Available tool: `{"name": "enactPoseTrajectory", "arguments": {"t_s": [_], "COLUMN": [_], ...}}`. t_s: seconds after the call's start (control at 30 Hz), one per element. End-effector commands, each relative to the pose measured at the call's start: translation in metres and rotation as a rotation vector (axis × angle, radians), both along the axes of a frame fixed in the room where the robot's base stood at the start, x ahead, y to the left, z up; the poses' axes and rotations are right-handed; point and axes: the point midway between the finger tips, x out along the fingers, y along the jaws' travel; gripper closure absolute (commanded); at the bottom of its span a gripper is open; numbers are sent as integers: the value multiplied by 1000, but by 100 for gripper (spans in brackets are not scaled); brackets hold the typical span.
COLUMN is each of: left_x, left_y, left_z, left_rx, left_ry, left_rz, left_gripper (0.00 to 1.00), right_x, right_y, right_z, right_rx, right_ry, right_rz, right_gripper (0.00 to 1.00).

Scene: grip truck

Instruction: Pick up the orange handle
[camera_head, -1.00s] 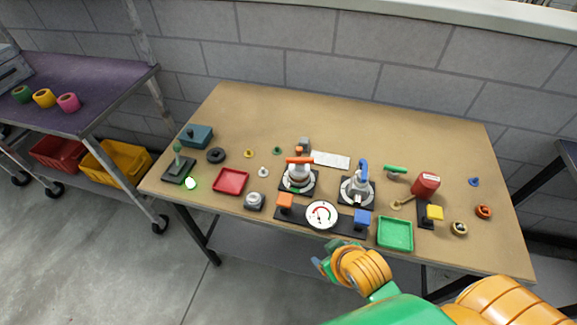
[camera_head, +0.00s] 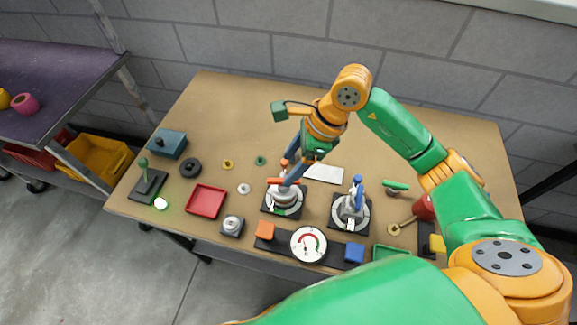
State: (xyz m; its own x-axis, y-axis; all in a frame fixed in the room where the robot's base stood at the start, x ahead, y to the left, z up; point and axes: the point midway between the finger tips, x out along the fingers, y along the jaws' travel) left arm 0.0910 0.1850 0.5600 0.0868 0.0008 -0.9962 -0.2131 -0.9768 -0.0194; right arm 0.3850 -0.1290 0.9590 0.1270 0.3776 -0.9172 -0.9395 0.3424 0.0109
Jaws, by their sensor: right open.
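The orange handle (camera_head: 277,181) sits on top of a round silver valve (camera_head: 284,201) on a black base, left of centre on the table. My right gripper (camera_head: 287,176) reaches down over it from above. Its fingers are open, with the tips at the handle's right part. The gripper hides part of the handle, and I cannot tell whether the fingers touch it. A similar valve with a blue handle (camera_head: 357,186) stands to the right. My left gripper is not in view.
A red tray (camera_head: 206,201), a green joystick (camera_head: 146,178) and a teal box (camera_head: 169,144) lie to the left. A panel with a round gauge (camera_head: 308,243) is in front. The table (camera_head: 225,105) is bare at the back left.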

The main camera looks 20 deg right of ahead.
Motion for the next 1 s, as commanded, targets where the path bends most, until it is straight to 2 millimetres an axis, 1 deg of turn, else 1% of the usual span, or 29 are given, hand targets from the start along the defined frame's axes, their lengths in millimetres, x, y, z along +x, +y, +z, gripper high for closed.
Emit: {"name": "enactPoseTrajectory", "arguments": {"t_s": [0.07, 0.17, 0.27, 0.33, 0.4, 0.5, 0.63, 0.67, 0.7, 0.77, 0.8, 0.87, 0.9, 1.0], "left_x": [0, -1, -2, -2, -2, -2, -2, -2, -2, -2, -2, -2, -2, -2], "left_y": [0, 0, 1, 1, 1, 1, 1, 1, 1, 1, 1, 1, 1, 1], "left_z": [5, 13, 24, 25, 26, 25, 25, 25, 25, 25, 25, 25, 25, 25], "left_rx": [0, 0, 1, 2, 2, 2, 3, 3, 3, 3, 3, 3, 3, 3], "left_ry": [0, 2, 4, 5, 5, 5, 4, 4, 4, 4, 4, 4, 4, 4], "left_rz": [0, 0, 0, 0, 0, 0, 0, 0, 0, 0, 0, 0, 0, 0], "left_gripper": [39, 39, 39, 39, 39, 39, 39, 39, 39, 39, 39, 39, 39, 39], "right_x": [1, 2, 6, 9, 10, 11, 11, 11, 11, 11, 11, 11, 11, 11], "right_y": [-2, 3, 7, 11, 15, 16, 16, 16, 16, 16, 16, 16, 16, 16], "right_z": [-6, -20, -38, -53, -62, -67, -67, -67, -67, -67, -67, -67, -67, -67], "right_rx": [-21, -19, -16, -15, -15, -15, -15, -15, -15, -15, -15, -14, -14, -14], "right_ry": [5, 11, 12, 10, 7, 4, 3, 3, 3, 3, 3, 3, 3, 4], "right_rz": [-2, 0, -1, -1, 0, 1, 0, 0, 0, 0, 0, 0, 0, 1], "right_gripper": [30, 30, 30, 30, 30, 30, 30, 35, 46, 62, 73, 89, 100, 100]}}
